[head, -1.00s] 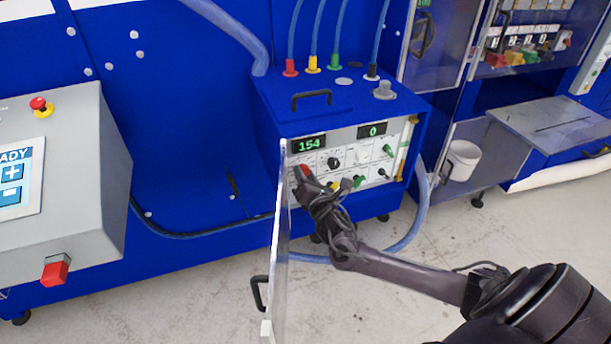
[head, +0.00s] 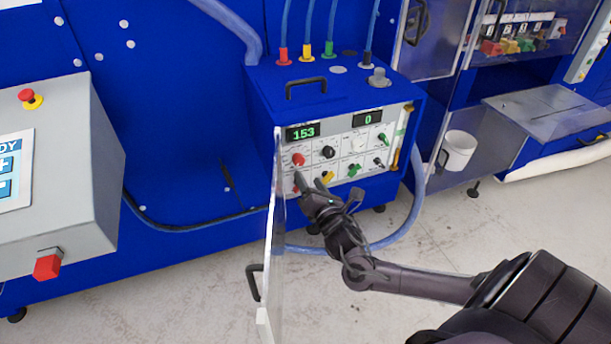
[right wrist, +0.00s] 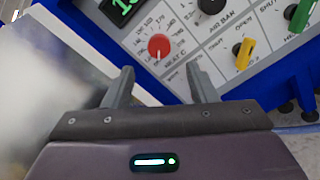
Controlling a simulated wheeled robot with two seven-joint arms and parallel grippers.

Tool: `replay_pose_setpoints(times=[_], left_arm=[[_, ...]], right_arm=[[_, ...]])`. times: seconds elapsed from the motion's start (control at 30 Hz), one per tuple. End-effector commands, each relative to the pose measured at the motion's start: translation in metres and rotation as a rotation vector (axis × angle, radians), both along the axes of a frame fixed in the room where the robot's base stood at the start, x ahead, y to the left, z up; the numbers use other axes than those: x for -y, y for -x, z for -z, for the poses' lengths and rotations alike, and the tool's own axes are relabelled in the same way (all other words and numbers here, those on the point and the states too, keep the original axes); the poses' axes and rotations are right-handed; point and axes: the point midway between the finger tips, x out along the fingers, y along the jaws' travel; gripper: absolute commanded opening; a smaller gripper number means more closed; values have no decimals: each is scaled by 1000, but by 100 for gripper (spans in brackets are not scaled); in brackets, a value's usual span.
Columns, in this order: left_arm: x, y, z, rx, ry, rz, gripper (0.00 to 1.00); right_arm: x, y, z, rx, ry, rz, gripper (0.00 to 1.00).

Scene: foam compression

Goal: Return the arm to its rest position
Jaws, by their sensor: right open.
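My right gripper (head: 309,184) is in front of the lower left part of a control panel (head: 343,146) on a blue box. In the right wrist view its two fingers (right wrist: 159,82) are apart with nothing between them. A red knob (head: 298,159) lies just beyond the fingertips and also shows in the right wrist view (right wrist: 159,46); a gap separates it from the fingers. My right arm (head: 420,283) reaches in from the lower right. My left gripper is not in view.
A clear door (head: 276,240) with a black handle (head: 255,282) stands open left of my right gripper. A blue hose (head: 405,225) curves beside the box. A grey console (head: 75,200) stands at left. The floor (head: 480,230) at right is bare.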

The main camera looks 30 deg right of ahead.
Motion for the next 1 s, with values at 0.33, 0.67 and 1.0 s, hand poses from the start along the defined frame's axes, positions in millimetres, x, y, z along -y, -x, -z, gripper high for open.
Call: replay_pose_setpoints(times=[0.33, 0.67, 1.0], left_arm=[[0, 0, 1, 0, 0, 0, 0], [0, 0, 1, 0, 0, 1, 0], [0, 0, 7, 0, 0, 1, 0]], right_arm=[[-1, 4, -1, 0, 1, 0, 52], [1, 5, 10, -13, -26, 7, 52], [30, 57, 210, -245, -604, 221, 52]])
